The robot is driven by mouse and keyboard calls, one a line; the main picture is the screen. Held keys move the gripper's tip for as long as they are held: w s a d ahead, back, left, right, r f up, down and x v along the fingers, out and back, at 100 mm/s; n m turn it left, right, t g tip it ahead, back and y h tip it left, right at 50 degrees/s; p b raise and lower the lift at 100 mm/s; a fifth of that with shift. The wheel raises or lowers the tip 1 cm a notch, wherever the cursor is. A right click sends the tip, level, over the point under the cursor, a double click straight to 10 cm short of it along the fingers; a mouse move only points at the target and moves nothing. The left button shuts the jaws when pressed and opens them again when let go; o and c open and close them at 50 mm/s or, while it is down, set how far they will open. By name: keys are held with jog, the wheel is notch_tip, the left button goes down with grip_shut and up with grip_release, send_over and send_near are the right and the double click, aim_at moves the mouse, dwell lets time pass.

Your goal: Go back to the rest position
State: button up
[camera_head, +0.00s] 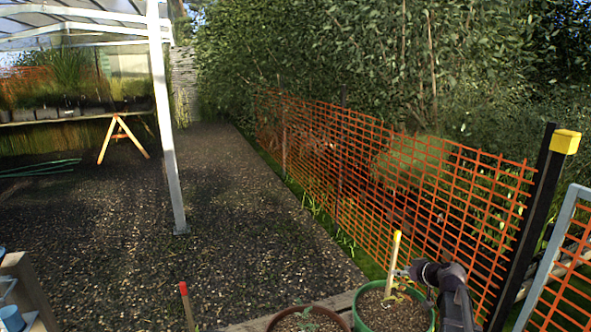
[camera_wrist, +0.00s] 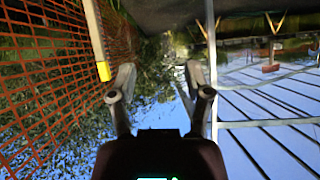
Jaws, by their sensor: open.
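My gripper (camera_wrist: 158,78) is open in the wrist view, its two grey fingers spread with nothing held between them. In the head view my dark wrist and gripper show at the lower right, above the green pot (camera_head: 361,322). The gripper (camera_head: 399,272) there is small and close to a pale yellow-topped stake (camera_head: 394,258) in that pot; I cannot tell whether they touch. The wrist view appears upside down, with sky at the bottom.
An orange mesh fence (camera_head: 330,165) runs along the right, ending at a dark post with a yellow cap (camera_head: 565,142). A brown pot (camera_head: 340,317) stands left of the green one. A white shelter post (camera_head: 167,130) rises at left. The gravel ground (camera_head: 240,220) between is clear.

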jog(key=s+a+f+m+g+h, duration=0.1)
jog(key=s+a+f+g, duration=0.5)
jog(key=s+a, duration=0.6)
jog(key=s+a+f+m+g+h, duration=0.1)
jog(key=s+a+m+g+h, duration=0.15)
jog(key=s, duration=0.35)
jog(key=s+a+f+m+g+h, duration=0.1)
jog(key=s+a+f+g+h, duration=0.15)
jog(key=s, duration=0.35)
notch_tip(320, 180, up, 27)
jog(key=p, duration=2.6)
jog(key=shift+w+y, duration=0.3)
jog(key=shift+w, duration=0.05)
